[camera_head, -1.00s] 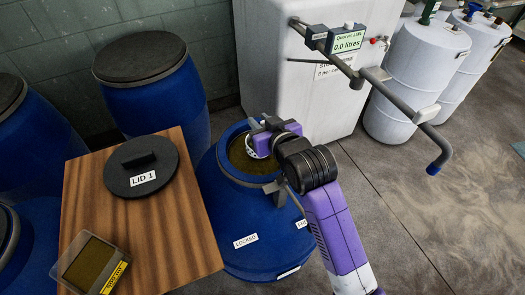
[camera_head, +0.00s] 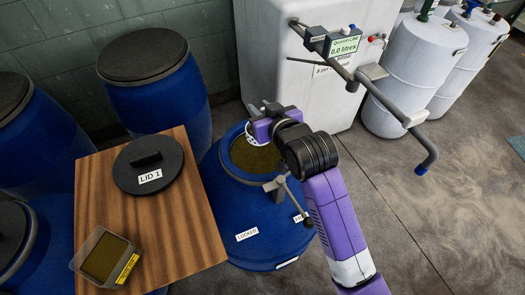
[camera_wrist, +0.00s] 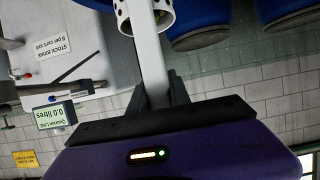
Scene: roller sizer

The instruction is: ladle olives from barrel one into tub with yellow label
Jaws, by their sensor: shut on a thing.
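My gripper (camera_head: 266,122) is shut on the ladle, whose white handle (camera_wrist: 150,60) and perforated cup (camera_wrist: 146,14) show in the wrist view. In the head view the ladle's white cup (camera_head: 250,136) is mostly hidden by my gripper, over the far rim of the open blue barrel (camera_head: 262,222). Olive-brown contents (camera_head: 256,156) show in the barrel's mouth. I cannot tell whether the cup holds olives. The tub with the yellow label (camera_head: 127,268) sits at the near left of the wooden table and looks filled with olive-brown stuff.
The black lid marked LID 1 (camera_head: 149,165) lies on the wooden table (camera_head: 190,222). Closed blue barrels (camera_head: 155,85) stand left and behind. A white brine tank (camera_head: 275,60) with a pipe arm (camera_head: 395,100) stands behind right. Floor at right is clear.

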